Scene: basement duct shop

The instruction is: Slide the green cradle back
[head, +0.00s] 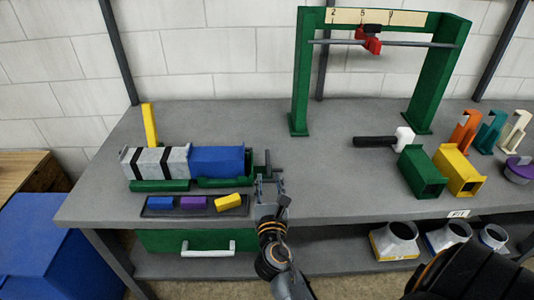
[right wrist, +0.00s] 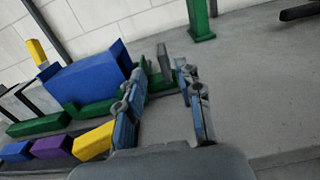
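The green cradle (head: 222,183) lies on the bench under a blue duct piece (head: 217,160). A dark grey handle (head: 268,163) stands by its right end. To the left, a grey duct piece with black bands (head: 155,162) rests on another green support (head: 160,186). My right gripper (head: 269,184) is just in front of the handle, fingers apart and empty. In the right wrist view, the cradle (right wrist: 98,110) is left of the open fingers (right wrist: 160,88), and the grey handle (right wrist: 165,62) shows beyond and between them. Contact cannot be told. My left gripper is out of view.
A dark tray (head: 150,212) with blue, purple and yellow blocks lies in front of the cradle. A yellow upright (head: 149,125) stands behind. A green gantry (head: 305,75), a black-handled mallet (head: 376,141) and green and yellow ducts are right. The bench middle is clear.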

